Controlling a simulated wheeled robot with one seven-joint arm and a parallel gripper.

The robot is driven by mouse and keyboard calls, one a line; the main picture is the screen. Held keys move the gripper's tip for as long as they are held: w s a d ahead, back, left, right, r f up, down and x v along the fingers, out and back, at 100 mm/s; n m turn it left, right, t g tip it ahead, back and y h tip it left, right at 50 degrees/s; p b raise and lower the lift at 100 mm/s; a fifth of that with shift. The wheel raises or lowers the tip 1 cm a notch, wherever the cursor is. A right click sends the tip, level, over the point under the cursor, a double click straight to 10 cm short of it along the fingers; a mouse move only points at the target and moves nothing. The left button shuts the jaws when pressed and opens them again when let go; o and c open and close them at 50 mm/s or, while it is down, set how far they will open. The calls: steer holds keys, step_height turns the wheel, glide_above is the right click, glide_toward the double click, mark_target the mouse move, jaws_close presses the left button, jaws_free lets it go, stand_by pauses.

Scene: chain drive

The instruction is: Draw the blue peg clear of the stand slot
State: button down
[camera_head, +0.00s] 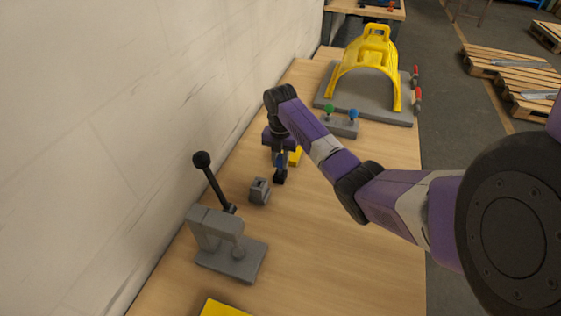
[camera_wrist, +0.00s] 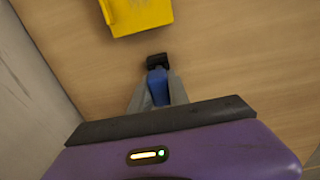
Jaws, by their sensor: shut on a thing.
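My gripper (camera_wrist: 157,88) is shut on a blue peg-like piece (camera_wrist: 158,85), gripped between its two grey fingers. The piece has a black end (camera_wrist: 157,61) that points away from the palm. In the head view my gripper (camera_head: 280,161) hangs down over the table, with the blue piece partly hidden and its black end (camera_head: 280,178) lowest. No slot shows around that end; I cannot tell its height above the table. A small grey stand (camera_head: 340,128) farther back carries a green knob (camera_head: 328,108) and a blue knob (camera_head: 353,113).
A yellow block (camera_wrist: 137,15) lies close beyond the gripper. A slotted grey block (camera_head: 259,192) stands nearby, with a grey lever press (camera_head: 232,258) nearer. A yellow guard (camera_head: 370,62) sits on a grey plate at the back. A wall borders the table's left; the table's right-hand part is mostly bare.

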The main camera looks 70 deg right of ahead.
steer(key=shift+r+p, duration=2.55)
steer(key=shift+r, duration=0.85)
